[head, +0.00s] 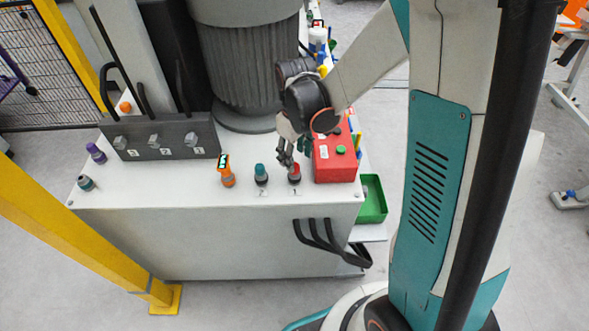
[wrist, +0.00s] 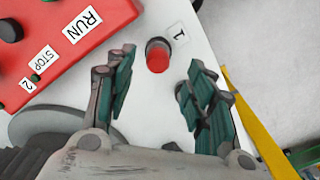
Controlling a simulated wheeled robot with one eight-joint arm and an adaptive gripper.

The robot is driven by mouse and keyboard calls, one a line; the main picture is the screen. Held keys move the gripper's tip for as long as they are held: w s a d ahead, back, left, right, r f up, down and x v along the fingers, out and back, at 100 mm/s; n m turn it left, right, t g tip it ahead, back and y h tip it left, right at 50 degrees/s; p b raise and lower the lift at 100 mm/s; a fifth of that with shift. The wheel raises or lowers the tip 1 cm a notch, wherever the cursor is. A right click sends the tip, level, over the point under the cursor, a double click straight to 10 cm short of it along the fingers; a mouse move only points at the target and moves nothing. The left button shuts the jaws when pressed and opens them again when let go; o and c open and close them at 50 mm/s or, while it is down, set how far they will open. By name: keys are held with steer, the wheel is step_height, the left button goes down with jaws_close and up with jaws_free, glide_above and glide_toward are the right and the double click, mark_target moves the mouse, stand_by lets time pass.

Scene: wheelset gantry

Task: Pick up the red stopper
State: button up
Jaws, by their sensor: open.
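The red stopper (head: 294,173) stands on the white cabinet top (head: 330,194) near its front edge, behind a label "1". In the wrist view the red stopper (wrist: 158,57) has a bright red top and a dark collar, and lies just ahead of the fingertips, roughly between their lines. My gripper (head: 287,158) is above the stopper in the head view. In the wrist view my gripper (wrist: 157,70) has its two green-padded fingers spread apart, with nothing between them. I cannot tell the exact height gap to the stopper.
A red control box (head: 333,165) stands close to the right of the stopper. A teal-topped stopper (head: 261,174) and an orange device (head: 227,172) stand to its left. A grey motor housing (head: 248,70) is behind. A green bin (head: 372,200) sits right of the cabinet.

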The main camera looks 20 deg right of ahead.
steer(key=f, duration=0.1)
steer(key=f+b, duration=0.1)
steer(key=f, duration=0.1)
steer(key=f+b, duration=0.1)
steer(key=shift+w+f, duration=0.3)
steer(key=shift+f, duration=0.05)
steer(key=shift+r, duration=0.1)
steer(key=c, duration=1)
steer(key=shift+r, duration=0.1)
step_height(320, 180, up, 20)
steer(key=p, duration=0.6)
steer(key=shift+p, duration=0.4)
